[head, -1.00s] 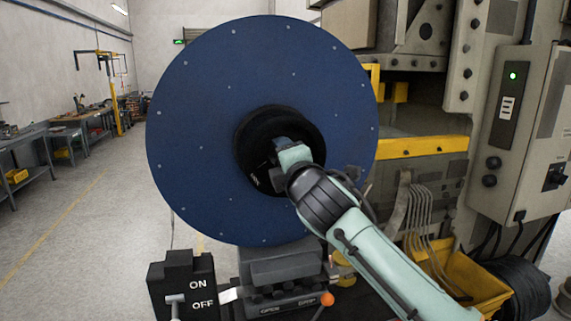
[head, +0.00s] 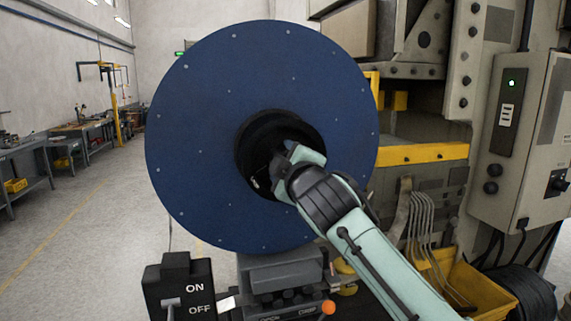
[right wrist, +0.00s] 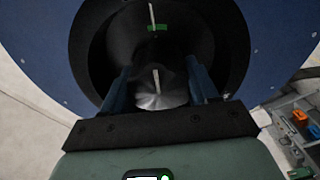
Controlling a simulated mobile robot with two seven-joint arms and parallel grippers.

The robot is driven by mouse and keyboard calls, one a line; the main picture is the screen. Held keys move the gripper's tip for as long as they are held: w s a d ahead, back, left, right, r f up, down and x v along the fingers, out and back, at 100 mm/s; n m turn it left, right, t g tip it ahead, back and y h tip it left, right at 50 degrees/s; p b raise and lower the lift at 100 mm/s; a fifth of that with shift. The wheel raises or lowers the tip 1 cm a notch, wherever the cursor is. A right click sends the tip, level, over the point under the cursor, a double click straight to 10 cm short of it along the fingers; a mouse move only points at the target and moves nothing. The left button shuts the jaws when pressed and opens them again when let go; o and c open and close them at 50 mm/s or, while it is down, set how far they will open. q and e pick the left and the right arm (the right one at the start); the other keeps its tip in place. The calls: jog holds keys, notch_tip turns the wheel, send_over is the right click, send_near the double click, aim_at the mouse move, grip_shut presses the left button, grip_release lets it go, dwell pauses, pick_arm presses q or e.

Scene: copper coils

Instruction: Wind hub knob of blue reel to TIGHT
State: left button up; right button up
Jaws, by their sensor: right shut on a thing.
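The blue reel (head: 200,120) is a large upright disc with a black recessed hub (head: 250,135) in its middle. My right gripper (right wrist: 160,88) reaches into the hub, with its two dark fingers on either side of the hub knob (right wrist: 162,100), shut on it. The knob is dark with a grey face and a white line. Above it, in the right wrist view, a white mark and a small green label (right wrist: 158,28) show on the hub, roughly in line with the knob's line. In the head view my wrist hides the knob and fingertips. My left gripper is not in view.
A black ON/OFF switch box (head: 180,290) and a dark clamp base with an orange-tipped lever (head: 328,307) stand below the reel. A machine with a grey control cabinet (head: 520,140) and a yellow bin (head: 475,290) are at right. Open floor lies left.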

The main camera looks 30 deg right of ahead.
dwell(0.5)
jog(key=o, duration=1)
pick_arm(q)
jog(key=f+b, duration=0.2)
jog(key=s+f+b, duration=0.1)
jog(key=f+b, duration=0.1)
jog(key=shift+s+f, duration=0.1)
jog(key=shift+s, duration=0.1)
pick_arm(e)
jog(key=v, duration=1.3)
jog(key=shift+s, duration=0.2)
